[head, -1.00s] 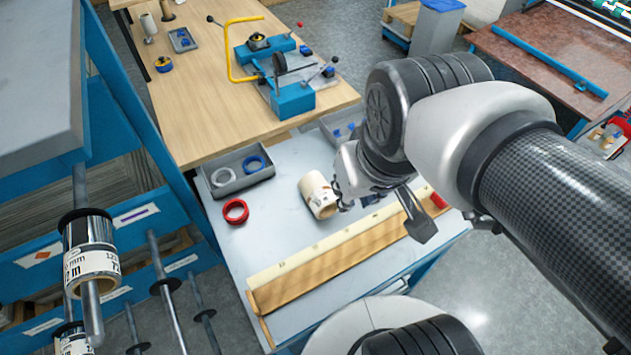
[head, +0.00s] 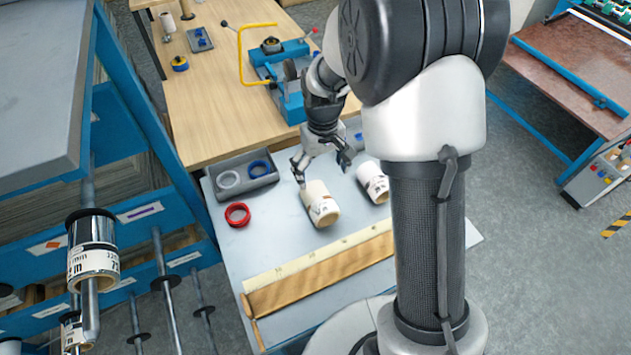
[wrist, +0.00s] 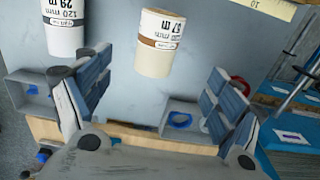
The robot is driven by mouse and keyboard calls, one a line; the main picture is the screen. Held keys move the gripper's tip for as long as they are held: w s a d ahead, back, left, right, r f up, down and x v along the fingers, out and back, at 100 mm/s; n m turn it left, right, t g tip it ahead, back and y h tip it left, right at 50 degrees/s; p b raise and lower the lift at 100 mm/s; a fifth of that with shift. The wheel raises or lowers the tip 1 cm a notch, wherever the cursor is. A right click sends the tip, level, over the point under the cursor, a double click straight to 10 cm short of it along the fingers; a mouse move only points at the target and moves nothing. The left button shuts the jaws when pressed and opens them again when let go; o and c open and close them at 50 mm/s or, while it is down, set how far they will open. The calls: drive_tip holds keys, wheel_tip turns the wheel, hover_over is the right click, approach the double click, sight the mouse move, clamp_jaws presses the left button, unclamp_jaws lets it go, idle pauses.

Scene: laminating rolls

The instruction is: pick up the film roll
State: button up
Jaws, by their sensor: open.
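Two film rolls lie on the grey worktable. The left roll (head: 316,203) is cream with a white printed label; it shows in the wrist view (wrist: 155,50) between the fingers, marked 57 m. The right roll (head: 373,182) has a white label and shows at the upper left in the wrist view (wrist: 64,28), marked 29 m. My gripper (head: 322,172) is open and empty, pointing down just behind the left roll in the head view. In the wrist view my gripper (wrist: 162,65) has its fingers spread wide, with the left roll's end beyond their tips. I cannot tell its exact height.
A grey tray (head: 226,194) with a white and a blue ring sits behind a red ring (head: 237,214). A cream ruler strip (head: 275,277) and brown bar run along the table's front. A shelf rod at left holds another roll (head: 93,245). A wooden bench (head: 205,110) stands behind.

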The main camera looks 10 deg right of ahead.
sight(321, 200)
wheel_tip(321, 200, down, 12)
drive_tip(key=b, duration=0.3)
drive_tip(key=shift+b, duration=0.3)
drive_tip(key=shift+w+f+b, duration=0.2)
drive_tip(key=shift+f+b, duration=0.2)
drive_tip(key=shift+f, duration=0.6)
drive_tip(key=shift+w+f+b, duration=0.2)
drive_tip(key=shift+f+b, duration=0.25)
drive_tip(key=shift+f, duration=0.6)
drive_tip(key=shift+w+f+b, duration=0.2)
drive_tip(key=shift+f+b, duration=0.2)
drive_tip(key=shift+f, duration=0.6)
drive_tip(key=shift+r, duration=0.1)
drive_tip(key=shift+c, duration=0.6)
drive_tip(key=c, duration=1.2)
